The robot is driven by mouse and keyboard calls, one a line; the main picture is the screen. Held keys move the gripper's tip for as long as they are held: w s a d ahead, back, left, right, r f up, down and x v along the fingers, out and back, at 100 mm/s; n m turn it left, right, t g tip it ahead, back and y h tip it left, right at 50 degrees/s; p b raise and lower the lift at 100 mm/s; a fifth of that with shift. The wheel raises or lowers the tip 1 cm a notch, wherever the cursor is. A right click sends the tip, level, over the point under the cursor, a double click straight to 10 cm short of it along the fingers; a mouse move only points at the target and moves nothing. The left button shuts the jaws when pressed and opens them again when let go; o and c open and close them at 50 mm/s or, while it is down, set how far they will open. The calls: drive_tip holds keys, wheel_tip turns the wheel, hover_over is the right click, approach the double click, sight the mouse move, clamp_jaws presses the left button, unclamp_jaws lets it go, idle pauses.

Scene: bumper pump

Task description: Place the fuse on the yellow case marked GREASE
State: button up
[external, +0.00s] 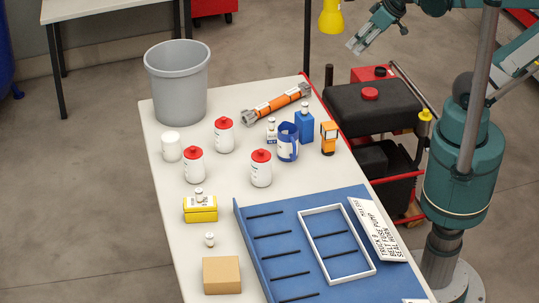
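A yellow case (200,213) with a pale label stands on the left side of the table; its lettering is too small to read. A small whitish piece (199,195) sits on its top. Another small whitish piece with a darker top (210,240) stands on the table just in front of the case; it looks like the fuse, but I cannot be sure at this size. My gripper (355,45) is high up at the top of the view, beyond the table's far right edge and far from the case. Nothing shows in it, and its finger opening is too small to judge.
A cardboard box (221,275) and a blue tray (247,240) with a white frame (365,268) fill the near table. Red-lidded jars (261,170), a grey bin (177,85), a blue mug (288,147) and an orange tool (277,103) stand farther back.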

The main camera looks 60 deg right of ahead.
drive_tip(key=shift+s+d+f+m, duration=0.15)
drive_tip(key=shift+s+d+f, duration=0.25)
drive_tip(key=shift+s, duration=0.15)
drive_tip(key=shift+s+d+f+m, duration=0.15)
drive_tip(key=shift+s+d+f, duration=0.15)
drive_tip(key=shift+s, duration=0.2)
